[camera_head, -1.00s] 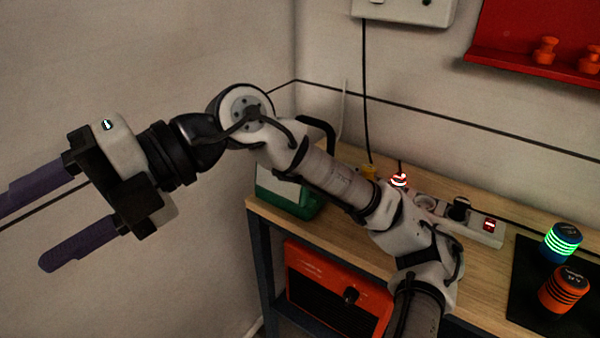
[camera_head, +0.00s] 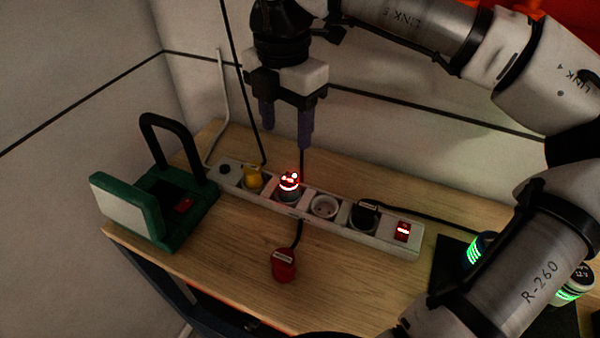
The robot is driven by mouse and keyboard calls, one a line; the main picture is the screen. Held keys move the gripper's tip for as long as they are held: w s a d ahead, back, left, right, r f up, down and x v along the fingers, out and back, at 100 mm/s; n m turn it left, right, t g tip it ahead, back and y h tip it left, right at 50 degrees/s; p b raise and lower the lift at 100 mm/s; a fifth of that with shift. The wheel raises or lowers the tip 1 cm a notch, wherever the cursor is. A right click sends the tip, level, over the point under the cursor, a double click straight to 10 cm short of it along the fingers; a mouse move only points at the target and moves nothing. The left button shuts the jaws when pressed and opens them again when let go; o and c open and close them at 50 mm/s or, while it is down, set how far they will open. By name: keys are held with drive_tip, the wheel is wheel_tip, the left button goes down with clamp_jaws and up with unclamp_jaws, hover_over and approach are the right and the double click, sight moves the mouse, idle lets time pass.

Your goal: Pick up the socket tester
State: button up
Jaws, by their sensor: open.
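The socket tester (camera_head: 289,184), a small round red and grey piece with glowing lights, sits in a socket of the white power strip (camera_head: 375,239). My gripper (camera_head: 286,138) points down above it with its two dark fingers apart and nothing between them. The fingertips are clear of the tester in the picture, and the exact height gap is hard to tell.
A yellow plug (camera_head: 252,177) sits left of the tester, and a black plug (camera_head: 364,214) farther right. A red labelled plug (camera_head: 284,265) lies in front on the wooden bench (camera_head: 215,270). A green handled device (camera_head: 160,212) stands left. Cables run behind the strip.

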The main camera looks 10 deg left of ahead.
drive_tip(key=p, duration=0.1)
hover_over(289, 178)
drive_tip(key=s, duration=0.1)
wheel_tip(289, 178, down, 8)
drive_tip(key=shift+r, duration=0.1)
drive_tip(key=shift+w+f+p, duration=0.15)
drive_tip(key=shift+f+p, duration=0.3)
drive_tip(key=shift+f, duration=0.5)
drive_tip(key=shift+w+f+p, duration=0.2)
drive_tip(key=shift+f+p, duration=0.2)
drive_tip(key=shift+f, duration=0.6)
drive_tip(key=shift+w+f+p, duration=0.15)
drive_tip(key=shift+f+p, duration=0.3)
drive_tip(key=shift+f, duration=0.5)
drive_tip(key=c, duration=1.1)
drive_tip(key=shift+r, duration=0.1)
drive_tip(key=shift+c, duration=0.2)
